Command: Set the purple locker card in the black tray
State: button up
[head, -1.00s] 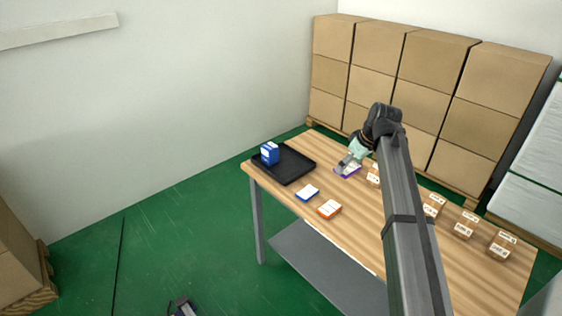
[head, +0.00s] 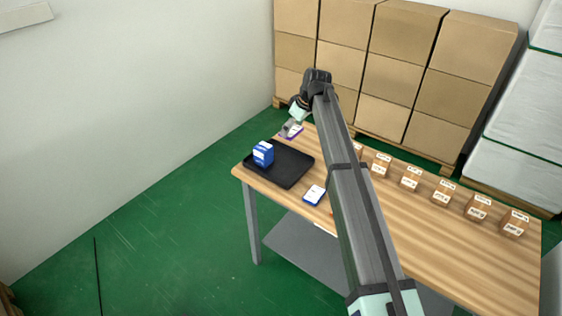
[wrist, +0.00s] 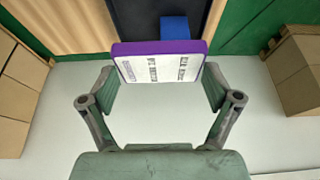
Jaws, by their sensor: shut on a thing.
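The purple locker card (head: 295,131) has a white printed face with a purple edge. My gripper (head: 289,128) is shut on it and holds it up near the table's far left edge, behind the black tray (head: 290,180). In the wrist view the card (wrist: 160,66) sits between the two fingers of my gripper (wrist: 160,88), its printed face towards the camera. The dark tray (wrist: 135,20) shows partly beyond it. A blue box (head: 263,153) stands at the left side of the tray; the rest of the tray floor is bare.
A blue-edged white card (head: 314,195) lies on the wooden table just right of the tray. Several small labelled brown boxes (head: 411,178) stand in a row along the table. Large stacked cartons (head: 380,75) rise behind. My arm hides part of the table's middle.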

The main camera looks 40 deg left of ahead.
aim_at(289, 169)
notch_tip(289, 169, down, 18)
jog(key=p, duration=0.4)
jog(key=shift+d+r+p, duration=0.15)
jog(key=shift+p, duration=0.2)
jog(key=shift+f, duration=0.2)
jog(key=o, duration=0.9)
jog(key=shift+c, duration=0.2)
jog(key=b+v, duration=0.3)
jog(key=v, duration=0.9)
jog(key=shift+r, duration=0.25)
